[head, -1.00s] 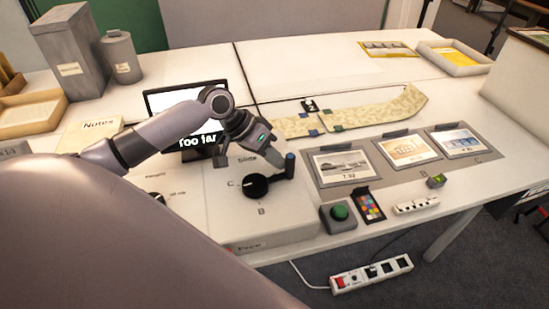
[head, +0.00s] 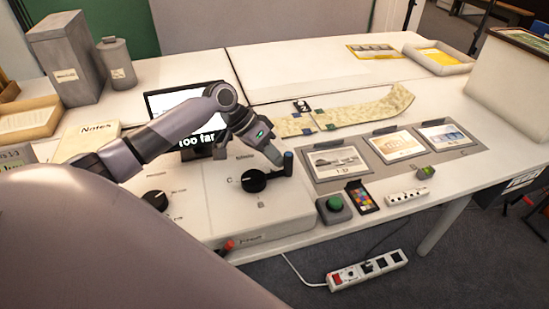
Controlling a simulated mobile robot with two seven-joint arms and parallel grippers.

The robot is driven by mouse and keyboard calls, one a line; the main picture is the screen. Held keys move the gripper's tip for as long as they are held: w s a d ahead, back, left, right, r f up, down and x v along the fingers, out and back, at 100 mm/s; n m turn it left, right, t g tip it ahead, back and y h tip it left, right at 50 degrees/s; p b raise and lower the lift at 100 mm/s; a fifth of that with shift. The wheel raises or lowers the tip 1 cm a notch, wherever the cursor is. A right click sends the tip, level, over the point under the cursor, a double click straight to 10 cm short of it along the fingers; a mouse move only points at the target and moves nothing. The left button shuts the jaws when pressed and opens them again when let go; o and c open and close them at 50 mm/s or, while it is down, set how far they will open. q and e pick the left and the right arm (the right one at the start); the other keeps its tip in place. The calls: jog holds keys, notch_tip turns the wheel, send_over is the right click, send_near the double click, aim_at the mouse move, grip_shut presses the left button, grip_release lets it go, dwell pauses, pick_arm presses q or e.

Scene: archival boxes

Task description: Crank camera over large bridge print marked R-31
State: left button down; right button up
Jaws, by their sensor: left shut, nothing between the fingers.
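Three prints lie on a grey board: the left print (head: 336,161), the middle print (head: 400,145) and the right print (head: 444,135). Their marks are too small to read surely, so I cannot tell which is R-31. A screen (head: 190,115), partly behind my arm, reads "Too far". My right gripper is not in view.
A green button box (head: 334,208), colour chart (head: 361,197) and white strip (head: 408,196) stand along the front edge. A second black knob (head: 155,201) is at left. A long patterned strip (head: 365,112) lies behind the prints.

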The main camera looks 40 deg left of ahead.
pick_arm(q)
jog(key=shift+s+d+r+m+g, duration=0.1)
jog(key=shift+d+m+g, duration=0.3)
jog(key=shift+d+m+h+p, duration=0.25)
jog(key=shift+m+h+p, duration=0.05)
jog(key=shift+m+p, duration=0.1)
jog(key=shift+s+d+m+g, duration=0.3)
jog(key=shift+d+m+g, duration=0.25)
jog(key=shift+m+g, duration=0.4)
jog(key=shift+s+d+m+g+p, duration=0.2)
jog(key=shift+d+m+g, duration=0.1)
jog(key=shift+m, duration=0.3)
jog(key=shift+s+d+m+g+p, duration=0.15)
jog(key=shift+m+g, duration=0.1)
jog(key=shift+m, duration=0.3)
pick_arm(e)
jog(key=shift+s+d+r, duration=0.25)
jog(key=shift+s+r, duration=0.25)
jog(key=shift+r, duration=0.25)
